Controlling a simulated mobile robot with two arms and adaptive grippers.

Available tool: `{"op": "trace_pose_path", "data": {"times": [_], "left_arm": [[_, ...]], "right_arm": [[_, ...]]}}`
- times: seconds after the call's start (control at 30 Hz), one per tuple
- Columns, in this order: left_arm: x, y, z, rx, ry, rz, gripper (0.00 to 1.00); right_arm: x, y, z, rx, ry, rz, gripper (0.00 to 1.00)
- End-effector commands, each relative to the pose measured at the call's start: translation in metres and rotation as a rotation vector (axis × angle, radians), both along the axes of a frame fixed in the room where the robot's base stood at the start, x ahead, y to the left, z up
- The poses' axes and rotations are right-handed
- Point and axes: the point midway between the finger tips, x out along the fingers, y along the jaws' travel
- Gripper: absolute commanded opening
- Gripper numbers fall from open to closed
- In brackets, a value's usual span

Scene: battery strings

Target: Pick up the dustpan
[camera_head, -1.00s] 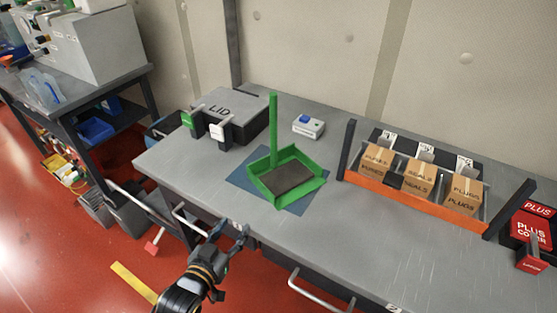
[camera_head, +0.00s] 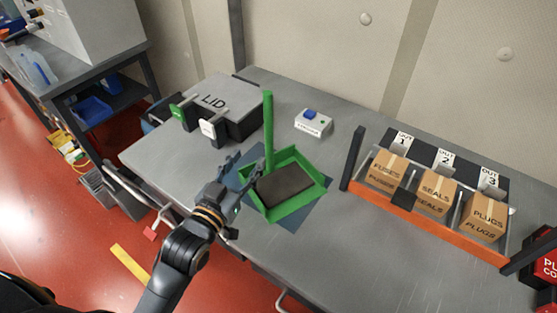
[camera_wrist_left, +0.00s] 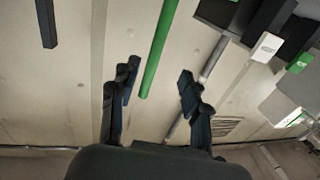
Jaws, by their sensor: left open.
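The green dustpan (camera_head: 312,194) sits on a dark blue mat (camera_head: 290,218) on the grey bench, with a dark plate inside its tray. Its green handle (camera_head: 268,130) stands upright at the back left corner. My left gripper (camera_head: 243,170) is open at the left side of the dustpan, close to the foot of the handle. In the left wrist view the handle (camera_wrist_left: 159,50) shows beyond and between the two open fingers (camera_wrist_left: 158,85), with no finger seen closed on it. My right gripper is not in view.
A grey LID box (camera_head: 222,98) with green and white clips stands left of the handle. A white box with a blue button (camera_head: 313,123) is behind the dustpan. An orange rack (camera_head: 425,222) with small cartons stands to the right. The bench front is clear.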

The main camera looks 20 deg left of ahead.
Motion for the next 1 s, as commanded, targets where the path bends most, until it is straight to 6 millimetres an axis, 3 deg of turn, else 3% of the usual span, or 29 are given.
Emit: {"op": "trace_pose_path", "data": {"times": [0.13, 0.27, 0.47, 0.63, 0.8, 1.0], "left_arm": [[0.032, -0.005, 0.004, 0.000, -0.003, 0.001, 0.47], [0.051, -0.008, 0.003, 0.000, -0.002, 0.000, 0.47], [0.064, -0.010, 0.002, 0.000, -0.001, 0.000, 0.47], [0.087, -0.017, 0.009, 0.000, -0.002, 0.001, 0.47], [0.107, -0.021, 0.006, 0.001, 0.000, 0.000, 0.47], [0.112, -0.022, 0.004, 0.001, 0.000, -0.001, 0.47]], "right_arm": [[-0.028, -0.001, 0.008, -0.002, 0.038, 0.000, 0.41], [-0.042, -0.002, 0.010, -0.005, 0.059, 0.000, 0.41], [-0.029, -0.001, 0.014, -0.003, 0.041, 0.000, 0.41], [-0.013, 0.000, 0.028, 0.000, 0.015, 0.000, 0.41], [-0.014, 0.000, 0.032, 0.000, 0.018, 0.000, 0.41], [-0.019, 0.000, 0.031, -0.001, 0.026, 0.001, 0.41]]}}
